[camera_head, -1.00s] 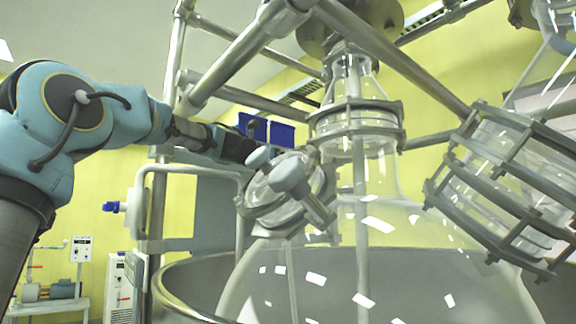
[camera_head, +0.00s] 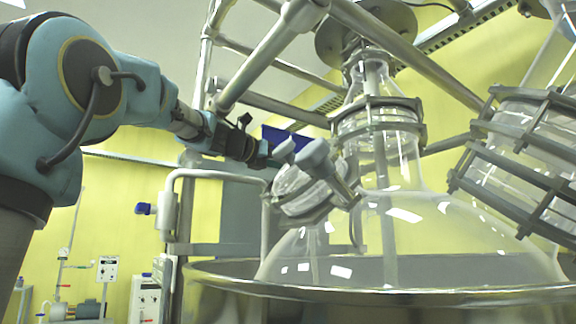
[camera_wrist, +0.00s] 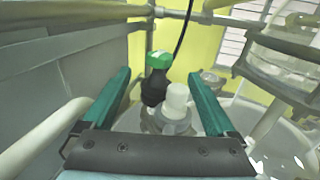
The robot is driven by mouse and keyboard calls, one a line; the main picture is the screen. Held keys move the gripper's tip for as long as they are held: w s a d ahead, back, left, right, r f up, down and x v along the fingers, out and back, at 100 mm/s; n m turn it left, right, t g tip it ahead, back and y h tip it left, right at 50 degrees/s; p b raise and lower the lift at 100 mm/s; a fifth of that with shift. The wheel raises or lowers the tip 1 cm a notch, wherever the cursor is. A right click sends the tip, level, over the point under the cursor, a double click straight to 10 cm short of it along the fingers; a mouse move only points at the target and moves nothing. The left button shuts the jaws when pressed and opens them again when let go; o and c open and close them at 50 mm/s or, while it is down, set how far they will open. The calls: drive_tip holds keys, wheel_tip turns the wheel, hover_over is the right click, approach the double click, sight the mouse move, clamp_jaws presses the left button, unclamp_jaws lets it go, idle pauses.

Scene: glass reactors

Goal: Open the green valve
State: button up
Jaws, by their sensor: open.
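The green valve (camera_wrist: 158,60) shows in the wrist view as a green cap on a black body. It lies ahead of my gripper (camera_wrist: 159,74), between the two teal fingers and seemingly beyond their tips. The fingers are wide apart with nothing held between them. A whitish cylindrical knob (camera_wrist: 177,97) stands just right of the valve's black body. In the head view my gripper (camera_head: 258,152) is small, beside the grey knobs on the glass vessel's side port. I cannot make out the green valve there.
The large glass vessel (camera_head: 420,235) sits in a metal-rimmed tub (camera_head: 400,296). Metal frame bars (camera_head: 268,55) cross above and around my arm. A bent pipe (camera_head: 215,174) passes below my gripper. A caged glass cylinder (camera_head: 530,150) stands at the right.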

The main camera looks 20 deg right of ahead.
drive_tip(key=w+d+m+g+p, duration=0.1)
drive_tip(key=d+g+p, duration=0.1)
drive_tip(key=p, duration=0.2)
drive_tip(key=w+d+m+g+h+p, duration=0.1)
drive_tip(key=d+p, duration=0.1)
drive_tip(key=p, duration=0.3)
drive_tip(key=w+d+m+g+p, duration=0.1)
drive_tip(key=w+d+g+p, duration=0.1)
drive_tip(key=d+p, duration=0.1)
drive_tip(key=shift+w+r+m+g+h+p, duration=0.1)
drive_tip(key=shift+m+g+h+p, duration=0.2)
drive_tip(key=shift+p, duration=0.35)
drive_tip(key=shift+d+p, duration=0.4)
drive_tip(key=shift+d, duration=0.3)
drive_tip(key=shift+c, duration=0.4)
drive_tip(key=c, duration=1.3)
drive_tip(key=shift+f, duration=0.2)
drive_tip(key=shift+t+b, duration=0.4)
drive_tip(key=shift+b, duration=0.15)
